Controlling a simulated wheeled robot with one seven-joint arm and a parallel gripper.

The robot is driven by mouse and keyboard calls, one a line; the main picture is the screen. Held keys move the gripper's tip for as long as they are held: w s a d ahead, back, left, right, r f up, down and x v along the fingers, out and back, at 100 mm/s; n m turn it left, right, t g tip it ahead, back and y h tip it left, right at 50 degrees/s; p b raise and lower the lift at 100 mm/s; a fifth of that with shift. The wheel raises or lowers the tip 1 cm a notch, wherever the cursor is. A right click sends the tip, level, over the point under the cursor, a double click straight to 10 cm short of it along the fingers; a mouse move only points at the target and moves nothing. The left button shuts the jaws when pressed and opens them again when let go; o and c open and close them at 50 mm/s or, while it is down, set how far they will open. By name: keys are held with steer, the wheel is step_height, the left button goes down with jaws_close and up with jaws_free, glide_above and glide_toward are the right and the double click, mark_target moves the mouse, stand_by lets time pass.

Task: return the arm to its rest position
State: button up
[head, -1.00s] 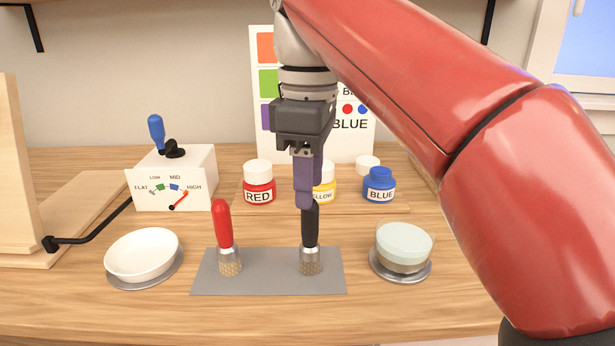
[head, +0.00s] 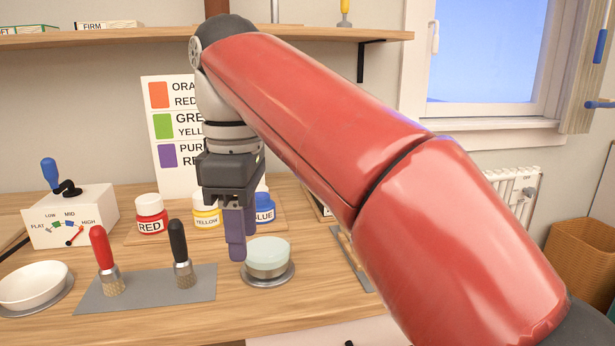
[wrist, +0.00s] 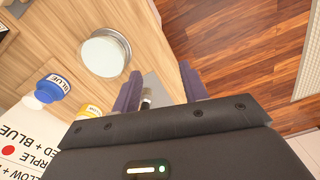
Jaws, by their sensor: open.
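My gripper (head: 238,232) hangs from my red arm above the wooden desk, its purple fingers pointing down. It is apart from the desk items, just left of and behind the jar with a pale green lid (head: 268,256) in the head view. In the wrist view the two fingers of my gripper (wrist: 162,88) stand apart with nothing held between them. A black-handled brush (head: 180,252) and a red-handled brush (head: 104,258) stand upright on the grey mat (head: 145,295), left of my gripper.
A white bowl (head: 33,284) and a lever box (head: 75,214) are at left. A shelf (head: 130,34) runs above. The floor (wrist: 235,50) lies beyond the desk edge.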

steer(key=s+d+f+m+t, duration=0.2)
steer(key=s+d+f+m, duration=0.2)
steer(key=d+f+m, duration=0.4)
steer(key=s+d+f+m+t, duration=0.3)
steer(key=s+d+f+m, duration=0.2)
steer(key=d+f+m, duration=0.4)
steer(key=d+f, duration=0.5)
steer(key=d, duration=0.1)
steer(key=shift+d+f+m+t, duration=0.3)
steer(key=shift+d+f, duration=0.1)
